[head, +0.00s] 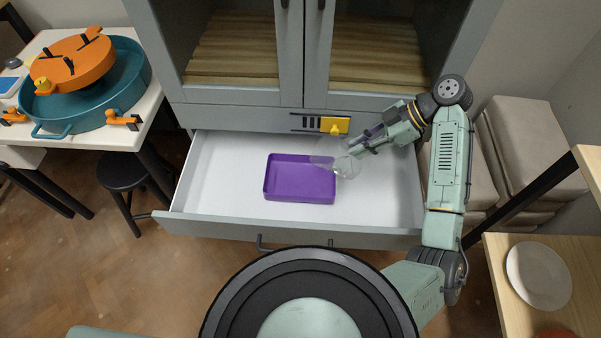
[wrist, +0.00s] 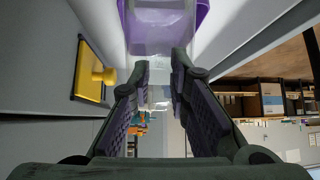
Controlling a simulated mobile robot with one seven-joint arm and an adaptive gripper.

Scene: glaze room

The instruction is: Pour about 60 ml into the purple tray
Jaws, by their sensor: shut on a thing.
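The purple tray (head: 300,198) lies flat in the open white drawer, near its middle. Its purple edge also shows at the top of the wrist view (wrist: 202,14). My gripper (head: 358,150) reaches in from the right and is shut on a clear, see-through vessel (head: 347,167). The vessel is above the drawer by the tray's right side and overlaps the tray's upper right corner in the head view. It looks tilted towards the tray, but its outline is faint. In the wrist view the vessel (wrist: 160,95) is between the fingers. I cannot tell its liquid level or whether liquid flows.
The drawer (head: 222,180) is pulled out from a grey cabinet (head: 235,118). A yellow piece with a knob (head: 335,125) is on the cabinet front behind the tray. A table with a teal basin (head: 95,105) stands left; a white plate (head: 538,275) lies on a wooden surface at right.

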